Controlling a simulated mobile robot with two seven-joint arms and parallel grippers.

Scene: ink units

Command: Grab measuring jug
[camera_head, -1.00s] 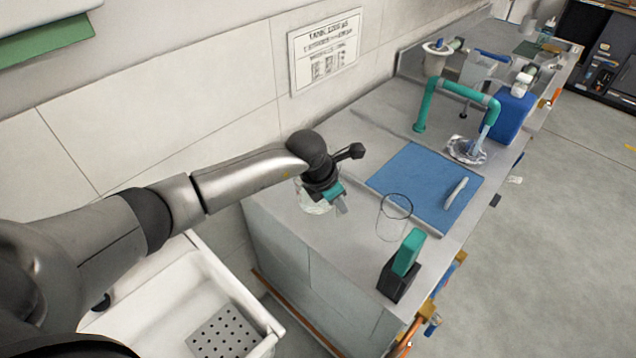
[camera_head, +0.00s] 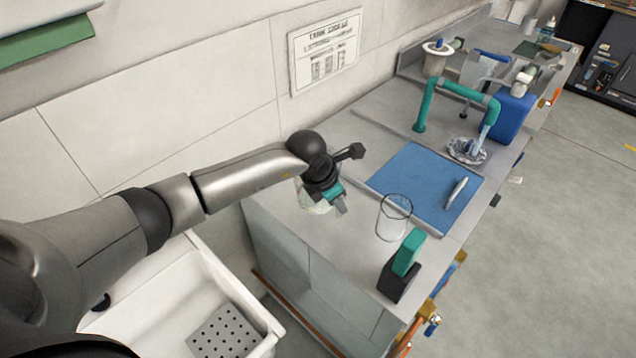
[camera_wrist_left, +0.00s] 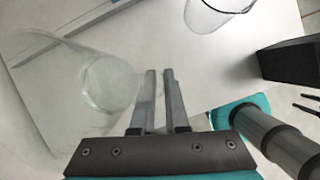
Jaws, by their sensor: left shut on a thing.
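The measuring jug (camera_head: 313,206) is a clear vessel near the left end of the grey counter, partly hidden under my left gripper in the head view. In the left wrist view the see-through jug (camera_wrist_left: 62,88) lies just left of the fingers. My left gripper (camera_wrist_left: 159,76) has its two fingers close together at the jug's side, shut on it. The gripped part, probably the handle, is hard to make out. In the head view the gripper (camera_head: 341,206) points down at the counter. My right gripper is not in view.
A clear beaker (camera_head: 394,220) stands to the right, near a black block with a teal top (camera_head: 403,266). A blue mat (camera_head: 425,187) lies behind it. Teal pipework (camera_head: 424,108) stands farther back. A white sink (camera_head: 178,290) is at the lower left.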

